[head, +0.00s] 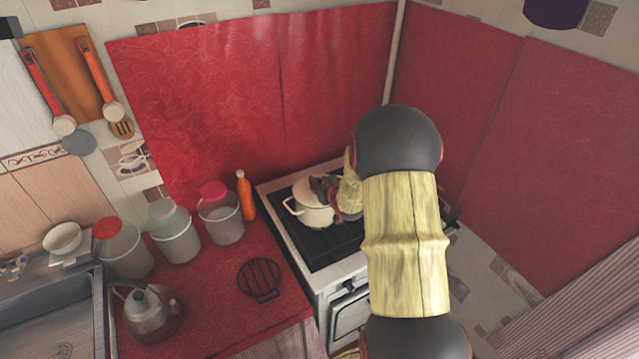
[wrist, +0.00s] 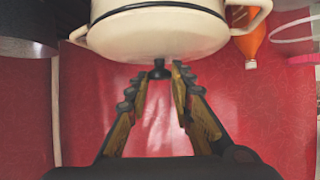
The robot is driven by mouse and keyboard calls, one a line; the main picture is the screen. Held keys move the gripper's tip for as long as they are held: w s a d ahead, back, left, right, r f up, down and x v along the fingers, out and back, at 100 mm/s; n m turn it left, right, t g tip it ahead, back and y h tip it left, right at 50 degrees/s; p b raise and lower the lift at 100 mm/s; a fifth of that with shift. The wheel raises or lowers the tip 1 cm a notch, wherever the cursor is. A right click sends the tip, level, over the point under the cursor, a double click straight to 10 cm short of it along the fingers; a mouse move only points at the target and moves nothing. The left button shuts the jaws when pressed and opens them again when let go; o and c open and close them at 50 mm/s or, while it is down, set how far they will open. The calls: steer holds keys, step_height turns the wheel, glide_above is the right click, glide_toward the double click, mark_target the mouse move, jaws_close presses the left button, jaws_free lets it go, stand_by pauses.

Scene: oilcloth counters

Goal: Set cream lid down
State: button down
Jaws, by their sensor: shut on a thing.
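The cream lid (wrist: 155,38) is a pale dome with a dark knob, seen upside down in the wrist view. My gripper (wrist: 156,74) is shut on the lid's knob, one finger on each side of it. In the head view the lid (head: 307,190) is at the top of a cream pot (head: 313,214) on the stove. A dark line runs between lid and pot; I cannot tell whether there is a gap. My gripper (head: 322,186) comes in from the right and hides part of the lid and pot.
The pot stands on the black stove top (head: 335,245). An orange bottle (head: 245,196) and a jar with a pink lid (head: 220,214) stand to the left. A black trivet (head: 259,280) lies on the red counter with clear room around it. A kettle (head: 148,312) stands near the sink.

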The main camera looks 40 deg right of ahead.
steer(key=shift+f, duration=0.2)
steer(key=c, duration=1.6)
jaws_free()
steer(key=shift+o, duration=0.2)
steer(key=shift+r, duration=0.15)
